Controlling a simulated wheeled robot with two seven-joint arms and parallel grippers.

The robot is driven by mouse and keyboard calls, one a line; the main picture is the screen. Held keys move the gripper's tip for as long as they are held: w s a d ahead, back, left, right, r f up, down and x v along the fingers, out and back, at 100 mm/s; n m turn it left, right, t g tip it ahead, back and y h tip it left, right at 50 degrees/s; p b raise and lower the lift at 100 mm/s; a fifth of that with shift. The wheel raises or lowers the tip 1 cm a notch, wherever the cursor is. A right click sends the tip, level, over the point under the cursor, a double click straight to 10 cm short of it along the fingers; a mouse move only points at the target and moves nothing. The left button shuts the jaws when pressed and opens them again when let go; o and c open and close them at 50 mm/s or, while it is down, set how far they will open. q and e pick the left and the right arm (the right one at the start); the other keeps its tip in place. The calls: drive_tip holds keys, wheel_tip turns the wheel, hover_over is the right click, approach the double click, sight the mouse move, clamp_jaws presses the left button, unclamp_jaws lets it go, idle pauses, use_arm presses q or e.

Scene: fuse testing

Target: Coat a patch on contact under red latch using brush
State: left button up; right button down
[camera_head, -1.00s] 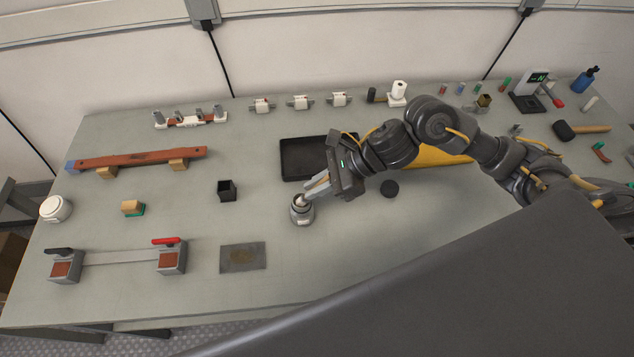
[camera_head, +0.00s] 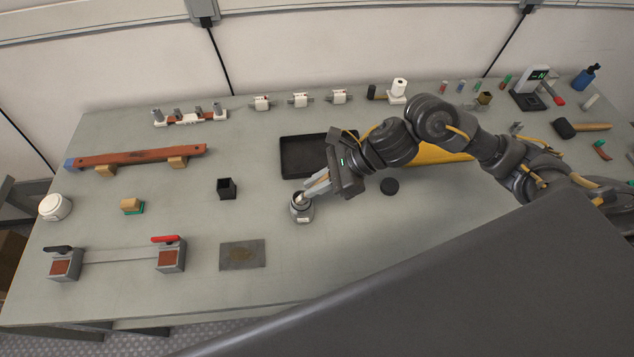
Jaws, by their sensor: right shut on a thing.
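The red latch (camera_head: 165,239) sits on top of a grey block at the right end of a two-block fixture. The reddish-brown contact (camera_head: 170,259) is the square face under it. A small grey jar (camera_head: 302,215) with an open dark mouth stands at mid table. My right gripper (camera_head: 314,188) is just above the jar, shut on what seems to be the brush. The brush is mostly hidden by the fingers, and its tip is at or in the jar mouth. My left gripper is out of view.
A black-latched block (camera_head: 62,266) forms the fixture's other end. A stained grey plate (camera_head: 243,255) lies between fixture and jar. The front table area is clear.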

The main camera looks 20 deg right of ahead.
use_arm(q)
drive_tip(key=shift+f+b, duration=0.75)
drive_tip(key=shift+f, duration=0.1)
use_arm(e)
drive_tip(key=shift+s+f, duration=0.1)
drive_tip(key=shift+f, duration=0.4)
idle(1.5)
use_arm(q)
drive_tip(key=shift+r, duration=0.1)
use_arm(e)
drive_tip(key=shift+r, duration=0.1)
wheel_tip(320, 180, up, 2)
drive_tip(key=shift+r+p, duration=0.1)
drive_tip(key=shift+p, duration=0.6)
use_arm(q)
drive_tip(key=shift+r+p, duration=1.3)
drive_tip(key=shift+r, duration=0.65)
use_arm(e)
drive_tip(key=shift+r, duration=2.45)
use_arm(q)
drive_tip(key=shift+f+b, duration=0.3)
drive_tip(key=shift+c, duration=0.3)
use_arm(e)
drive_tip(key=w+d+r+m+t+h, duration=0.1)
drive_tip(key=w+d+r+m+t, duration=0.2)
drive_tip(key=d, duration=0.5)
drive_tip(key=shift+w+r+m+h, duration=0.4)
drive_tip(key=shift+w+r+m, duration=0.25)
drive_tip(key=shift+w+m, duration=0.05)
